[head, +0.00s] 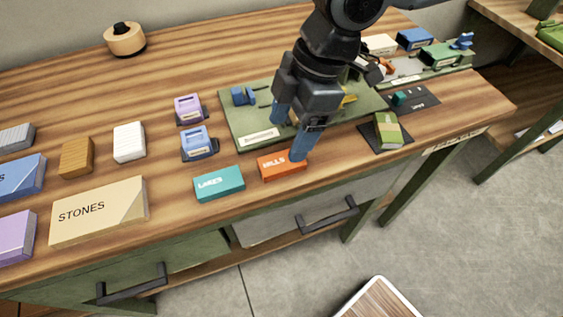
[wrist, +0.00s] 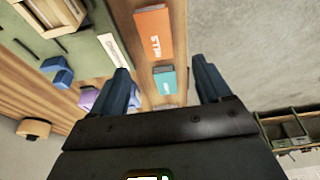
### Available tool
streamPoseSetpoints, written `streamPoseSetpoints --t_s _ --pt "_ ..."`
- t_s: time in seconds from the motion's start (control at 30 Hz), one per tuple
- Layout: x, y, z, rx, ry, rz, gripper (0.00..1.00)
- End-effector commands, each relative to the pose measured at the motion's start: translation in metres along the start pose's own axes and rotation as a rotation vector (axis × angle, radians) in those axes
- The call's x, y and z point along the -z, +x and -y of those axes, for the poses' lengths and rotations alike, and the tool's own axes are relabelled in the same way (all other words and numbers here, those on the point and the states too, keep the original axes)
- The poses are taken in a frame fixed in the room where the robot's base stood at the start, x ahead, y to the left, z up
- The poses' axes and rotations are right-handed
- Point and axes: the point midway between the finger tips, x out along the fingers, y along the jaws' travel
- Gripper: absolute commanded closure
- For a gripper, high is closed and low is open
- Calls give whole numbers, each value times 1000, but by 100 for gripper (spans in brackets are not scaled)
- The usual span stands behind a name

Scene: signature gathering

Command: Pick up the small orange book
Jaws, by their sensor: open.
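The small orange book (head: 272,168), lettered "HILLS", lies flat near the front edge of the wooden table, just right of a teal book (head: 219,184) lettered "LAKES". My gripper (head: 290,136) is open and empty. In the head view one finger overlaps the orange book's right end; the other is farther back over the green board. In the wrist view the orange book (wrist: 153,32) lies beyond the fingertips, and the teal book (wrist: 165,82) shows between the fingers. Contact with the orange book cannot be told.
A green board (head: 240,122) with small items lies right behind the orange book. A black pad with a green book (head: 388,130) is to the right. A larger "STONES" book (head: 98,212) and several small blocks are to the left. Drawer handles (head: 328,215) project below the table edge.

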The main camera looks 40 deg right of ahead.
Motion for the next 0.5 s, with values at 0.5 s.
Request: streamPoseSetpoints --t_s 0.5 --pt "-12 44 -2 5 9 25 22"
